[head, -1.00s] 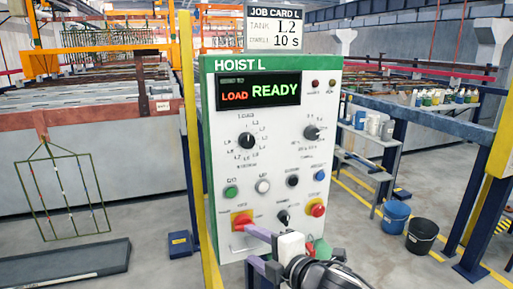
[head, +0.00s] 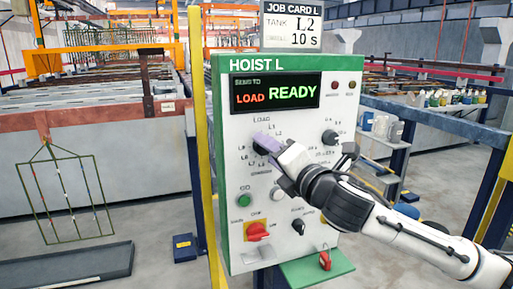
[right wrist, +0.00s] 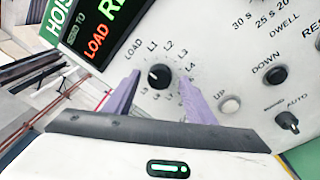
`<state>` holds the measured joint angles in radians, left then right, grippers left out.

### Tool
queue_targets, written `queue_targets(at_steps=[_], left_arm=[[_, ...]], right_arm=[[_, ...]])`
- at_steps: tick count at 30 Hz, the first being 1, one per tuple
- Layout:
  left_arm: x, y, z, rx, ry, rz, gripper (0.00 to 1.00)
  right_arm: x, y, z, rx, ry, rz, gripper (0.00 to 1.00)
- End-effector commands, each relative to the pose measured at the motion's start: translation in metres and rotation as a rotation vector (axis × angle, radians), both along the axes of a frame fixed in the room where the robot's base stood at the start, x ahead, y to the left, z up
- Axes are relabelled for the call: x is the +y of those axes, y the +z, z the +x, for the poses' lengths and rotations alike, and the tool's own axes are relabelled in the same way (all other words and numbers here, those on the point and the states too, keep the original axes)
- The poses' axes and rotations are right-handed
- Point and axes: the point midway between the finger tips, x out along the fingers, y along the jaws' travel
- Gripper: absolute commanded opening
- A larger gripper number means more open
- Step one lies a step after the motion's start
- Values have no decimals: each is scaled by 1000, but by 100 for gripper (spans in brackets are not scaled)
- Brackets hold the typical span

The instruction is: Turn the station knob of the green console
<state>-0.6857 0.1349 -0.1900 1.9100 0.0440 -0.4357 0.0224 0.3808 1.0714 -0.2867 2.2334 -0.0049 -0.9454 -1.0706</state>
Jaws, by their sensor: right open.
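The green-framed console (head: 222,175), headed HOIST L, stands in front of me with a white face. Its display (head: 275,93) reads SEND TO LOAD and READY. The station knob (right wrist: 159,76) is a round black dial ringed by labels LOAD, L1, L2, L3, L4; its white mark points toward LOAD. My right gripper (head: 264,143) is open at the knob, its purple fingers on either side of it in the right wrist view (right wrist: 159,84). I cannot tell whether they touch it. In the head view the fingers partly hide the knob. My left gripper is out of view.
The job card (head: 291,27) above reads TANK L2, 10 s. The dwell knob (head: 330,137), white button (right wrist: 229,104), DOWN button (right wrist: 275,75) and manual/auto switch (right wrist: 287,121) are nearby. A red switch (head: 257,231) sits lower left. My right arm covers the panel's lower right.

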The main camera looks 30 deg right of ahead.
Motion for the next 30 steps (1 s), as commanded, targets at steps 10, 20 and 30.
queue_targets(at_steps=[10, 20, 30], left_arm=[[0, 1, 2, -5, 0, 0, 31], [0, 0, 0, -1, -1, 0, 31], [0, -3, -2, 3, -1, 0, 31]], right_arm=[[-4, 0, 3, 0, -4, 1, 50], [-4, 0, 3, 0, -4, 2, 9], [-3, -2, 3, -11, -2, 52, 9]])
